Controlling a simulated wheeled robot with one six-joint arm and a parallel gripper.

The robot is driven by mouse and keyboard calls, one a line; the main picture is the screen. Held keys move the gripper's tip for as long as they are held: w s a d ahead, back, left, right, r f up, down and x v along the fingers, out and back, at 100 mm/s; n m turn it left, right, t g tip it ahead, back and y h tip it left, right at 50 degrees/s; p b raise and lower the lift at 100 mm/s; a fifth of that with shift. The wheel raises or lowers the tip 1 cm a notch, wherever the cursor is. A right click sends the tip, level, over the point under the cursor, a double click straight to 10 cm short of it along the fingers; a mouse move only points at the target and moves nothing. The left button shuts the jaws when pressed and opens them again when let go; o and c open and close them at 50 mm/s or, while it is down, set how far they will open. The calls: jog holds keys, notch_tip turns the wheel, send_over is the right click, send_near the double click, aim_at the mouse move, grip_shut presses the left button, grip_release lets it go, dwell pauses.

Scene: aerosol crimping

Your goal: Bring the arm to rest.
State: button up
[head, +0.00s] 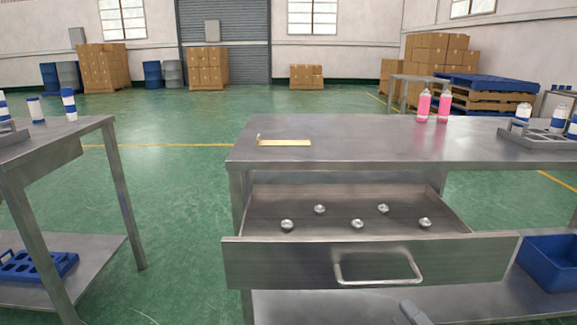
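Only a small grey piece at the bottom edge of the head view, right of centre, may be part of my arm. It shows in front of the open drawer (300,262), below its handle. No gripper fingers can be made out, so I cannot see what my gripper holds. The drawer is pulled out under the metal workbench (350,140). Several small silvery valve-like parts (357,223) lie spread on its floor.
The bench carries a flat brass-coloured piece (285,142), two pink bottles (444,107) and a rack (540,137) of white-and-blue containers. A second table (75,130) stands left, a blue tray (40,266) on its lower shelf. A blue bin (550,265) sits right. Green floor lies between the tables.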

aim_at(378, 281)
jog(key=shift+b+x, duration=0.45)
jog(key=shift+x, duration=3.85)
jog(key=shift+s, duration=0.1)
